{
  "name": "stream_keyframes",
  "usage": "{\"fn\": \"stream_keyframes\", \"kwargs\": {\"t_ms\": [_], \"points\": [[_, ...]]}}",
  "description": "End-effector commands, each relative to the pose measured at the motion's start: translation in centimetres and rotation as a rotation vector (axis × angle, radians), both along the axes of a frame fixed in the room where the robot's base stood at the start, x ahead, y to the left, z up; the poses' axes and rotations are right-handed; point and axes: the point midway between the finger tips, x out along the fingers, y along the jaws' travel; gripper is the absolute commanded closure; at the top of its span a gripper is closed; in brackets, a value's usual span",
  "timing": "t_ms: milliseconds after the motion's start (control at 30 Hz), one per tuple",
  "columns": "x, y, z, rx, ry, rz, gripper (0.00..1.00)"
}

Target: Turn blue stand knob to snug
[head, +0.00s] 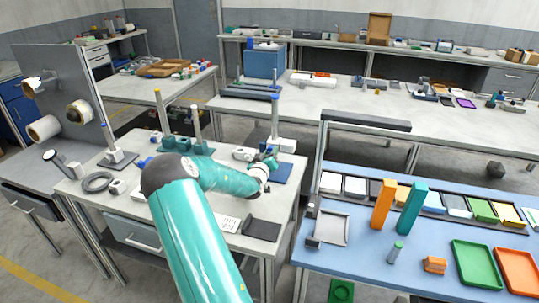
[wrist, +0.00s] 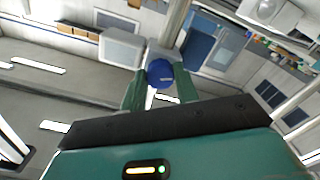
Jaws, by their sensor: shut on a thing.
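The blue stand shows in the head view as an upright grey post (head: 275,122) with a blue cap, rising from a blue base plate (head: 284,174) at the right of the near grey bench. My gripper (head: 270,162) is at the lower part of this post. In the wrist view the round blue knob (wrist: 160,73) sits between the two green fingertips of my gripper (wrist: 160,88), which is shut on it. The post (wrist: 177,28) runs up behind the knob. The knob is hidden in the head view, and its tightness cannot be told.
More stand posts (head: 162,112) rise from the bench to the left of my gripper. A dark flat pad (head: 262,229) lies near the bench's front right. A blue-topped table (head: 345,262) with trays and upright orange and teal blocks stands to the right, across a gap.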

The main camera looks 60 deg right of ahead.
Motion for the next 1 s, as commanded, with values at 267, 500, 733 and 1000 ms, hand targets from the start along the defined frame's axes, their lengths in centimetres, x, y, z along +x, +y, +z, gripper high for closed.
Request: {"fn": "stream_keyframes", "kwargs": {"t_ms": [267,500,733,1000], "points": [[0.00,0.06,-0.06,-0.019,0.126,0.001,0.93],[-0.03,0.05,-0.06,-0.024,0.161,0.000,0.93],[-0.05,0.05,-0.07,-0.023,0.162,0.000,0.93],[-0.05,0.04,-0.05,-0.024,0.161,0.000,0.48]]}}
